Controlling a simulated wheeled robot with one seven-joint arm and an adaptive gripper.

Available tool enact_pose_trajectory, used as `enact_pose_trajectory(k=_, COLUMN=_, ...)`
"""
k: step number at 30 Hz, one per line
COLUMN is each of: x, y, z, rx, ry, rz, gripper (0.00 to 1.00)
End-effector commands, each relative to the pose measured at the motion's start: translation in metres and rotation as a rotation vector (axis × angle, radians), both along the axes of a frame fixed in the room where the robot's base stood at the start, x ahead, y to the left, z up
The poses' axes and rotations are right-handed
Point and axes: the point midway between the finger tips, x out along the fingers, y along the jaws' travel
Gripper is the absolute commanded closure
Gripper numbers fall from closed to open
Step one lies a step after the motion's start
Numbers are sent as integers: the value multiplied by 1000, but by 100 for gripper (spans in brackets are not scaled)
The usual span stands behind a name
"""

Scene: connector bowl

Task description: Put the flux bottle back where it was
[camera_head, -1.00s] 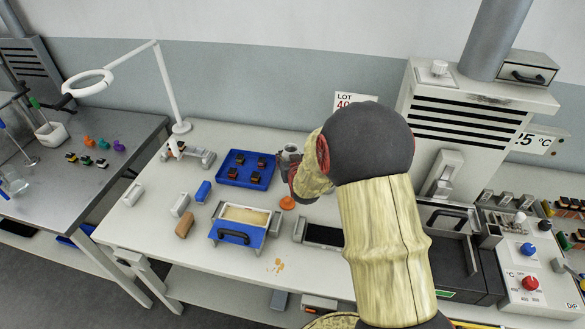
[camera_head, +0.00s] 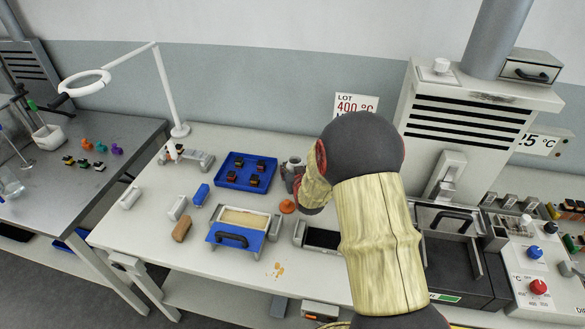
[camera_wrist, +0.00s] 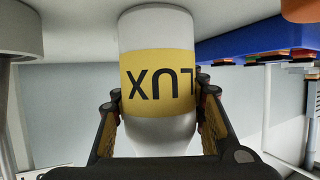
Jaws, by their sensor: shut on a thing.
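The flux bottle (camera_wrist: 156,32) is white with a yellow label and fills the middle of the wrist view. Its lettering appears upside down there. In the head view my gripper is mostly hidden behind my own arm, right of the blue tray, and the bottle cannot be made out clearly.
The blue tray (camera_head: 232,185) holds several small dark parts. An orange cone-like piece (camera_head: 287,206) stands just in front of my gripper. The fume hood (camera_head: 470,110) rises at right.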

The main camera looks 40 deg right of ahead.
Motion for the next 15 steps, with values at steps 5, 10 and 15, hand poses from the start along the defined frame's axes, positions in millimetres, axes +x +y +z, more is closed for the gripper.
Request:
enact_pose_trajectory(k=5, x=0, y=0, z=-1, rx=0, ry=1, rz=0, gripper=57)
enact_pose_trajectory(k=10, x=0, y=0, z=-1, rx=0, ry=1, rz=0, gripper=47)
enact_pose_trajectory(k=15, x=0, y=0, z=-1, rx=0, ry=1, rz=0, gripper=39)
